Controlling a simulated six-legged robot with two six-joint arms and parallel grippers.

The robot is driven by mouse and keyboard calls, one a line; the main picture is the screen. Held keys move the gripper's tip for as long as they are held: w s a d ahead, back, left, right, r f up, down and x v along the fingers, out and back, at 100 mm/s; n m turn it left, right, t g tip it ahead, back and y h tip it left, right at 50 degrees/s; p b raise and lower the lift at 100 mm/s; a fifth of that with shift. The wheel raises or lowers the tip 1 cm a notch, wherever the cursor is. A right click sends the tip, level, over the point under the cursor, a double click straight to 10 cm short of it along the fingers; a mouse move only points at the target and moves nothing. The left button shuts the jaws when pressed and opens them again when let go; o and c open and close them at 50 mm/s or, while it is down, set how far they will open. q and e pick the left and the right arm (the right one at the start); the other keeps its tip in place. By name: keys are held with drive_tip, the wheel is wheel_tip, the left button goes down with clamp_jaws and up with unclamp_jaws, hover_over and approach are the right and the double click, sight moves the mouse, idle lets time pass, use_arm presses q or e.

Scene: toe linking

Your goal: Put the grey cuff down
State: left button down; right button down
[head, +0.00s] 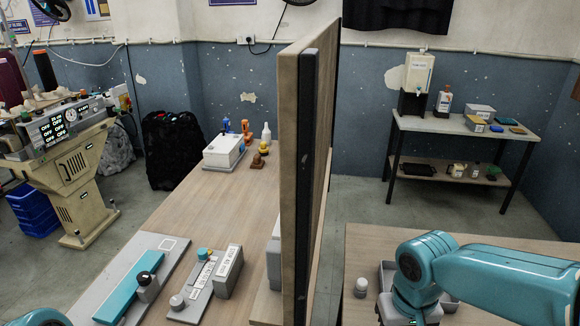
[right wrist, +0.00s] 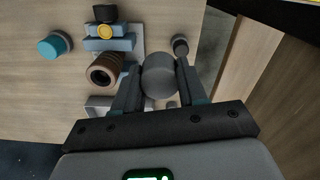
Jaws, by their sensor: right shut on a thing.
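The grey cuff (right wrist: 158,76), a smooth rounded grey piece, sits between the fingers of my right gripper (right wrist: 160,88) in the right wrist view. The fingers are shut on its two sides. The wooden table top lies behind it; I cannot tell whether the cuff touches it. In the head view my right arm comes in at the lower right, and its gripper and the cuff cannot be made out. My left gripper is not in view.
In the right wrist view, a brown ribbed cylinder (right wrist: 104,70), blue stepped blocks (right wrist: 110,44) and a teal cap (right wrist: 55,46) are left of the cuff. A dark knob (right wrist: 180,46) is close beside the right finger. In the head view a tall panel (head: 303,170) divides the tables.

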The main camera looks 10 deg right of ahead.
drive_tip(key=w+a+f+n, duration=0.1)
drive_tip(key=w+a+f, duration=0.3)
drive_tip(key=w+f, duration=0.2)
drive_tip(key=shift+w+a+f, duration=0.3)
drive_tip(key=shift+w+f, duration=0.1)
drive_tip(key=shift+w, duration=0.4)
